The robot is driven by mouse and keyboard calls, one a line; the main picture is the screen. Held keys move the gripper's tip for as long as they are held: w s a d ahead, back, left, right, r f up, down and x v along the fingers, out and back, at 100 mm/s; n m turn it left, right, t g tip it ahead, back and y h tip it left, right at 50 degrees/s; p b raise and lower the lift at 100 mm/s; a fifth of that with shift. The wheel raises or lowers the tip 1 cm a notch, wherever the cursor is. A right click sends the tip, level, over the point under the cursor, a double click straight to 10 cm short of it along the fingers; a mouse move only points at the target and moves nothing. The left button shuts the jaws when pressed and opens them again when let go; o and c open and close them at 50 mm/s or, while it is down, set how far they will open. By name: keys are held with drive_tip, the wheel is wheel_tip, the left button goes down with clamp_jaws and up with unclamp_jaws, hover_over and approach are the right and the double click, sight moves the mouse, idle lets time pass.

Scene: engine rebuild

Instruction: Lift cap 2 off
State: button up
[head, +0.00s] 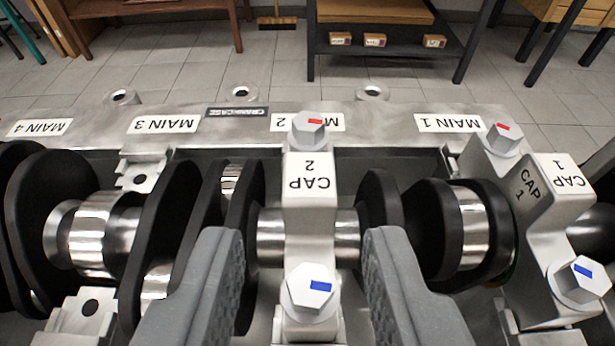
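Cap 2 (310,212) is a light grey block labelled "CAP 2", seated across the crankshaft (272,238) at the main 2 position. A hex bolt with a red mark (309,130) stands at its far end. A hex bolt with a blue mark (310,291) stands at its near end. My gripper (303,245) is open, with one grey finger on each side of cap 2. Gaps show between the fingers and the cap. The lower parts of the fingers run out of the picture.
Black crank webs (380,205) stand on both sides of cap 2. The crankcase rail (240,115) runs behind. Mains 3 and 4 show no caps.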

sight(309, 198)
drive_tip(key=shift+f+x, duration=0.15)
drive_tip(key=shift+x, duration=1.15)
drive_tip(key=shift+f+x, duration=0.15)
drive_tip(key=shift+x, duration=1.15)
drive_tip(key=shift+w+d+f, duration=0.1)
drive_tip(key=shift+w+f, duration=0.1)
drive_tip(key=shift+w, duration=0.2)
clamp_jaws()
